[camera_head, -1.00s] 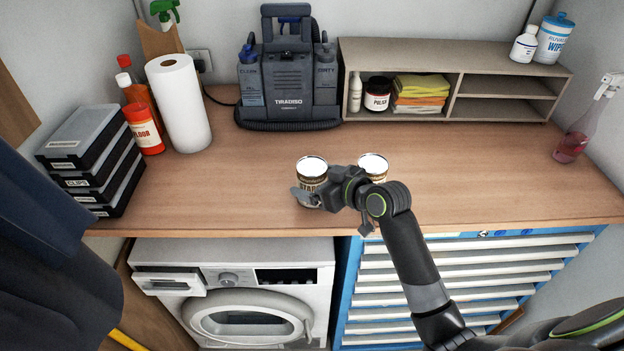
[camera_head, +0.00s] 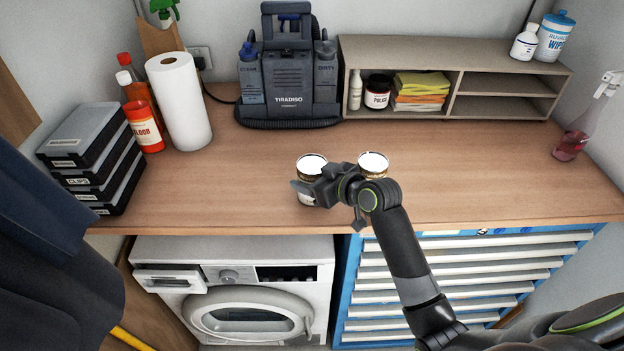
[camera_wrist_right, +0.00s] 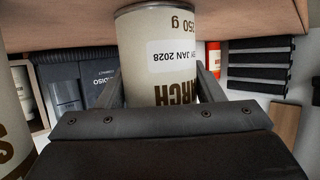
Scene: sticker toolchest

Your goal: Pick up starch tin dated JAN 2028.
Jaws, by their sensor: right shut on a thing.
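A starch tin (camera_head: 311,163) with a pale lid stands upright near the front edge of the worktop. In the right wrist view the tin (camera_wrist_right: 160,50) appears upside down, and its white sticker reads JAN 2028. My right gripper (camera_head: 306,190) is shut on this tin, with a finger on each side of its body. I cannot tell whether its base is clear of the worktop. A second similar tin (camera_head: 373,162) stands just to the right, partly hidden by my right arm; part of a tin (camera_wrist_right: 14,125) shows at the left edge of the wrist view. My left gripper is out of view.
Stacked black cases (camera_head: 95,165), a paper roll (camera_head: 182,105) and a red bottle (camera_head: 146,130) stand at the left. A grey machine (camera_head: 288,85) and a shelf unit (camera_head: 500,85) stand at the back.

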